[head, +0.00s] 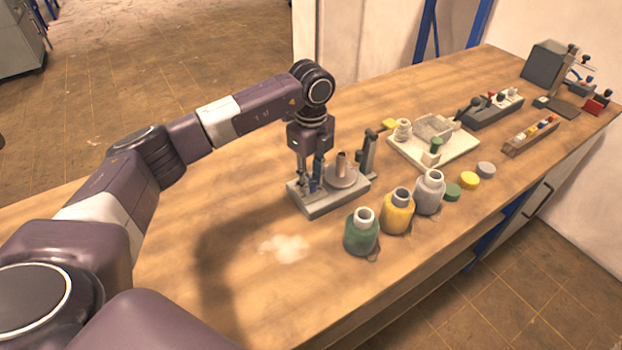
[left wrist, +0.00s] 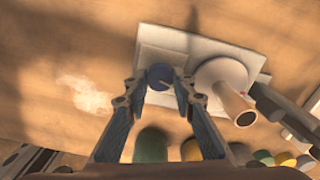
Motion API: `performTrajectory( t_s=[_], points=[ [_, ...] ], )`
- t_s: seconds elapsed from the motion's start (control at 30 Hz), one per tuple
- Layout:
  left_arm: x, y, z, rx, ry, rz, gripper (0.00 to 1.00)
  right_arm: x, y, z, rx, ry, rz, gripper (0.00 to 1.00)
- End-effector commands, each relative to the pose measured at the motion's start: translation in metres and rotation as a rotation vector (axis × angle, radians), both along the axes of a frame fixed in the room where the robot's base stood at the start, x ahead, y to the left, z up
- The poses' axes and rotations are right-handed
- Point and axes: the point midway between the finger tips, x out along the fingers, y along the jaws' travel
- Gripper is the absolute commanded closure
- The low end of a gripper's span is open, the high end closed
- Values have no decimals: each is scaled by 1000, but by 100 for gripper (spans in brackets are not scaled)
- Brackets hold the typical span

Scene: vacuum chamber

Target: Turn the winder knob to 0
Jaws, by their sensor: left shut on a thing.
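The winder (head: 325,200) is a grey block on the wooden bench, with a round plate and an upright tan spindle (head: 342,165). It also shows in the left wrist view (left wrist: 180,42). The winder knob (left wrist: 160,75) is a small dark blue round knob with a pale line on its top, beside the round plate. My left gripper (left wrist: 160,84) points down over the winder, its fingers shut on the knob from both sides. In the head view my left gripper (head: 312,185) hides most of the knob. No 0 mark is readable. My right gripper is out of view.
Green (head: 361,232), yellow (head: 397,211) and grey (head: 429,192) bottles stand close to the right of the winder. A dark post (head: 368,155) rises at its right end. A pale tray (head: 434,145) lies beyond. The bench left of the winder is clear.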

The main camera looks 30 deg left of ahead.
Motion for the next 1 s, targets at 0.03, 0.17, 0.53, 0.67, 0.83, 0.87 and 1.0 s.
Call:
performTrajectory(
  t_s=[0.03,0.17,0.53,0.67,0.83,0.87,1.0],
  points=[
    [3,1,3,1,-9,5,100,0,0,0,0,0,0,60],
    [3,1,3,0,-9,4,100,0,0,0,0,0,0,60],
    [1,1,1,0,-4,1,59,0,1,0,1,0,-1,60],
    [1,0,1,-1,-3,0,59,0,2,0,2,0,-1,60],
    [1,0,16,-1,-4,0,59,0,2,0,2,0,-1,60],
    [2,0,21,-2,-6,0,59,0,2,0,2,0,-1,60],
    [2,1,50,-1,-7,0,59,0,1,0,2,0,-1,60]
  ],
)
